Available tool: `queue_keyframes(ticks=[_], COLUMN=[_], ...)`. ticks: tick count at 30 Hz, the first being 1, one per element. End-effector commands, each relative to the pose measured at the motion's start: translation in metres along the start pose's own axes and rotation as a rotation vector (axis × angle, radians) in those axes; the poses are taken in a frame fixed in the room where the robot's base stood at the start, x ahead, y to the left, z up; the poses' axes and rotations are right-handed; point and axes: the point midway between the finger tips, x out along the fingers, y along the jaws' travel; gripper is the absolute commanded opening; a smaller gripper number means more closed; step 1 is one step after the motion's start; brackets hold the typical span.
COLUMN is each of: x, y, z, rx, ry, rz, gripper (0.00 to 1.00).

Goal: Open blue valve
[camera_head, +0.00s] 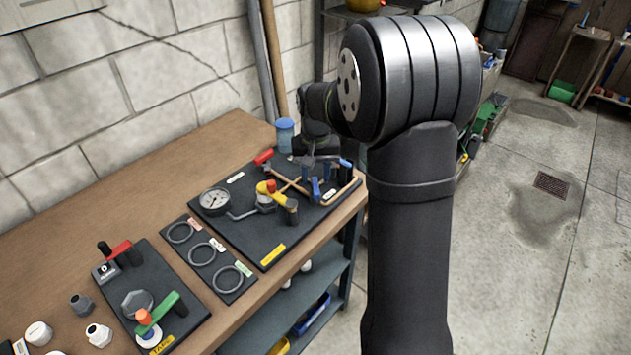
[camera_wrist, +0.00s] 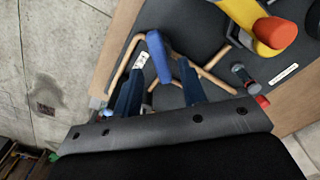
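The blue valve handle (camera_wrist: 158,56) shows in the wrist view as a short blue lever, joined to copper-coloured pipes on a dark board. My gripper (camera_wrist: 162,69) is open, with one dark blue finger on either side of the lever's line. I cannot tell whether either finger touches the lever. In the head view my gripper (camera_head: 330,177) is low over the right end of the board (camera_head: 278,232). The valve there is mostly hidden by my fingers and wrist.
A yellow valve (camera_head: 266,190) with an orange knob, a pressure gauge (camera_head: 214,200) and a red handle (camera_head: 263,157) are on the same board. A plate of rings (camera_head: 208,256) and a second board (camera_head: 150,290) lie nearer. A blue-lidded jar (camera_head: 285,135) stands behind.

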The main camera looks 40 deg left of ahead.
Motion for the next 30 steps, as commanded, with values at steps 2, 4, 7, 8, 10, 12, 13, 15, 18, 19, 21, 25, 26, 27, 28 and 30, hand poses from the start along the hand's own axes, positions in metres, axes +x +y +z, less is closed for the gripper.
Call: queue_keyframes(ticks=[2, 4, 7, 8, 10, 12, 13, 15, 18, 19, 21, 25, 26, 27, 28, 30], x=[0.012, 0.019, 0.025, 0.026, 0.028, 0.028, 0.028, 0.028, 0.028, 0.028, 0.028, 0.027, 0.027, 0.027, 0.027, 0.027], y=[0.000, 0.000, 0.000, 0.000, 0.000, 0.000, 0.000, 0.000, 0.000, 0.000, 0.000, 0.000, 0.000, 0.000, 0.000, 0.000], z=[0.000, 0.000, 0.000, 0.000, 0.000, 0.000, 0.000, 0.000, 0.000, 0.000, 0.000, 0.000, 0.000, 0.000, 0.000, 0.000], rx=[0.000, 0.000, 0.000, 0.000, 0.000, 0.000, 0.000, 0.000, 0.000, 0.000, 0.000, 0.000, 0.000, -0.001, -0.003, -0.012], ry=[-0.002, -0.001, 0.000, -0.001, -0.001, 0.000, 0.000, 0.000, 0.000, 0.000, 0.000, 0.000, 0.000, 0.000, 0.000, 0.000], rz=[0.000, 0.000, 0.000, 0.000, 0.000, 0.000, 0.000, 0.000, 0.000, 0.000, 0.000, 0.000, 0.000, 0.000, 0.000, 0.000], gripper=[0.38, 0.38, 0.38, 0.38, 0.38, 0.38, 0.38, 0.38, 0.28, 0.22, 0.09, 0.00, 0.00, 0.00, 0.00, 0.00])
